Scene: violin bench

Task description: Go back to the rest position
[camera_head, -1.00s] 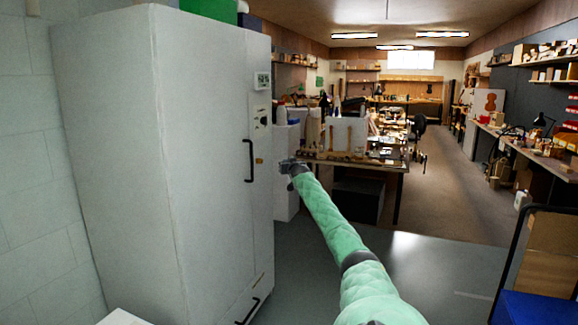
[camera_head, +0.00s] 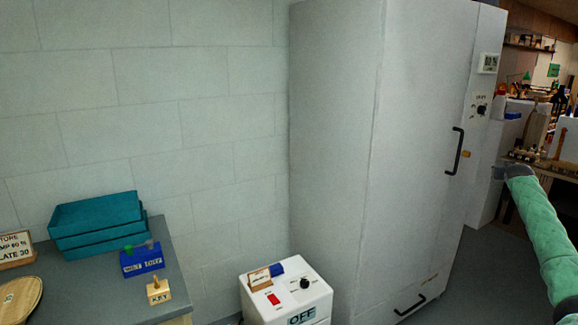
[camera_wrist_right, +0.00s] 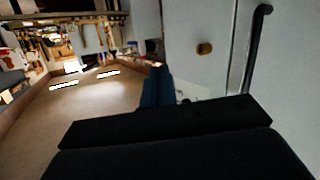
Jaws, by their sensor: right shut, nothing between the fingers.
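My right arm, in a green quilted sleeve, comes in from the lower right of the head view. Its gripper (camera_head: 500,172) is small and far off there, near the front of the tall white cabinet (camera_head: 335,150), to the right of its black upper handle (camera_head: 457,150). In the right wrist view the gripper's dark fingers (camera_wrist_right: 157,88) are together with nothing between them. My left gripper does not show.
A white box (camera_head: 325,282) with a red switch and an OFF label stands before the cabinet. At left a grey bench (camera_head: 100,290) holds teal trays (camera_head: 95,222), a blue block (camera_head: 141,261) and a small wooden block (camera_head: 158,291). Floor (camera_head: 485,260) is open right of the cabinet.

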